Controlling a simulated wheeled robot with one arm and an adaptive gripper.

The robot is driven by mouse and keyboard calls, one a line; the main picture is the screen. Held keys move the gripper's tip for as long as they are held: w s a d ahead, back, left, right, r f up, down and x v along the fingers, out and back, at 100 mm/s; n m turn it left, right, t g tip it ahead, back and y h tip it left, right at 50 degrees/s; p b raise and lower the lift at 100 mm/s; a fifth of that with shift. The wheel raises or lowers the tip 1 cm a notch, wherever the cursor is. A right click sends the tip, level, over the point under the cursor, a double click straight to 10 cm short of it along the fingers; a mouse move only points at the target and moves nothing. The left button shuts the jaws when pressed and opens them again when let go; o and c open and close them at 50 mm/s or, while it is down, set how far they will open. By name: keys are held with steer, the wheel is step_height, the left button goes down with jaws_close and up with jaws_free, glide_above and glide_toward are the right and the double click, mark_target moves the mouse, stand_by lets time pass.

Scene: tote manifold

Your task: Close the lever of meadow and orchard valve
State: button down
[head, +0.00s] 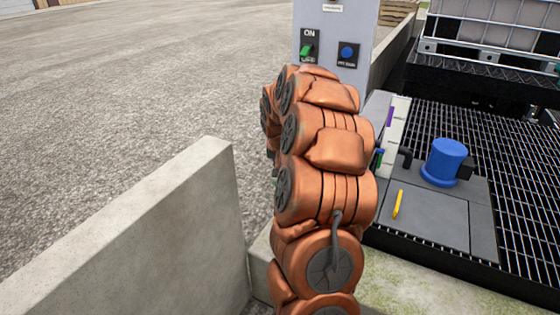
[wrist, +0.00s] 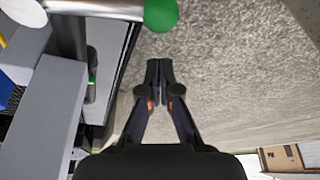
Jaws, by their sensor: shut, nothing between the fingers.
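My gripper (wrist: 160,68) is shut and empty in the wrist view, over a background of grey gravel. A green ball knob (wrist: 161,14) shows just beyond the fingertips at the top edge, on the end of a pale metal rod (wrist: 108,8); the fingertips are apart from it. The knob looks like a lever's end, but no label shows which valve it belongs to. In the head view my arm hides my gripper and most of the valve area. A white strip with a purple mark (head: 390,117) shows just right of my arm.
A grey control box with a green ON switch (head: 308,50) and a blue button (head: 348,53) stands behind my arm. A blue pump (head: 444,161) and a yellow handle (head: 398,204) sit right on grey plates. A concrete wall (head: 150,225) runs left; open gravel lies beyond.

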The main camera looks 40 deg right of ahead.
steer(key=shift+s+a+f, duration=0.15)
steer(key=shift+s+a, duration=0.3)
steer(key=shift+a, duration=0.1)
steer(key=shift+s+a+f, duration=0.15)
steer(key=shift+s+a, duration=0.3)
steer(key=shift+a, duration=0.05)
